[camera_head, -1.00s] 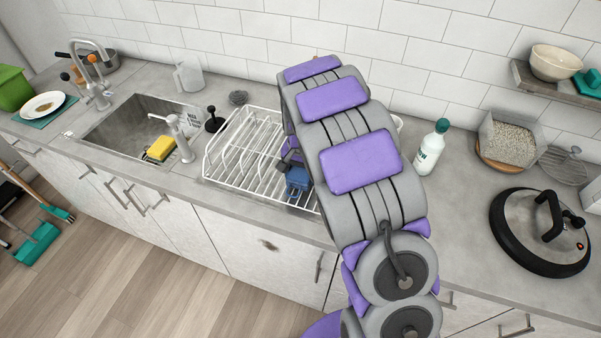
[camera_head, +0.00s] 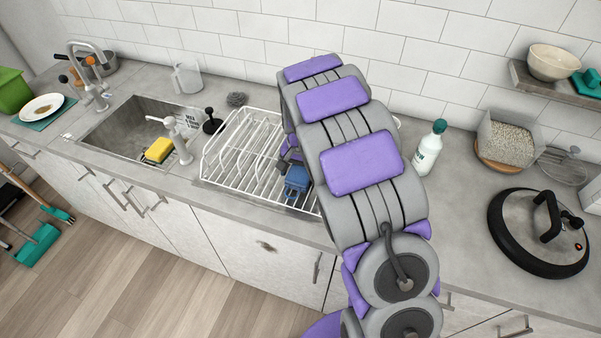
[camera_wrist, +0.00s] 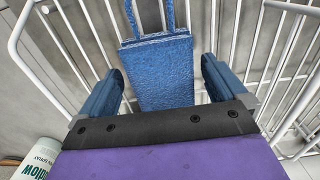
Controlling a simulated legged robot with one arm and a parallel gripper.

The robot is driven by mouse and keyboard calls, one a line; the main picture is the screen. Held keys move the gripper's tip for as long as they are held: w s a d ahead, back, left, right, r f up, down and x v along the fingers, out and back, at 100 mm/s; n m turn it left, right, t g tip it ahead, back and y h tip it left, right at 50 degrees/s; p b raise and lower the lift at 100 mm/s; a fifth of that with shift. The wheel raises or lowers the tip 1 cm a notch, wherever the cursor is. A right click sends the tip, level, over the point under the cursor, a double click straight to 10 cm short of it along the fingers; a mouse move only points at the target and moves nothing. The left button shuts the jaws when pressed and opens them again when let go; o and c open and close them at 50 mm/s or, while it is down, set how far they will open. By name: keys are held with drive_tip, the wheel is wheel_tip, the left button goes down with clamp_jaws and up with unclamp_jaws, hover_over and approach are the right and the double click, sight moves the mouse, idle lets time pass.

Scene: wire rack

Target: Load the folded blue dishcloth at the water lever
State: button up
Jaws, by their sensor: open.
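The folded blue dishcloth (camera_wrist: 160,72) lies at the wire rack in the wrist view, a textured slab with a thin blue loop at its far end. My gripper (camera_wrist: 162,66) is open, with one blue finger on each side of the cloth. A gap shows at each side; whether a finger touches it lower down I cannot tell. In the head view a small blue part (camera_head: 297,180) shows at the rack beside my arm; I cannot tell whether it is cloth or finger. A white tap-like fixture with a lever (camera_head: 176,128) stands at the sink's right edge.
The white wire rack (camera_head: 228,160) sits on the counter, partly behind my arm. Left are the sink (camera_head: 118,125) with a yellow sponge (camera_head: 159,149) and a metal tap (camera_head: 97,85). A spray bottle (camera_head: 429,148) and black-rimmed lid (camera_head: 538,232) stand right.

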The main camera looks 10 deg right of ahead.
sight(300, 172)
wheel_tip(300, 172, up, 11)
drive_tip(key=p, duration=0.3)
drive_tip(key=s+r+n, duration=0.1)
drive_tip(key=s+r, duration=0.3)
drive_tip(key=s, duration=0.6)
drive_tip(key=s+r+n, duration=0.2)
drive_tip(key=s+r, duration=0.2)
drive_tip(key=s, duration=0.5)
drive_tip(key=s+n+g, duration=0.1)
drive_tip(key=s+n, duration=0.2)
drive_tip(key=s, duration=1.6)
drive_tip(key=shift+s+a+f+n+g, duration=0.2)
drive_tip(key=shift+f+n+g, duration=0.1)
drive_tip(key=shift+n, duration=0.1)
drive_tip(key=shift+w, duration=0.1)
drive_tip(key=shift+c, duration=0.5)
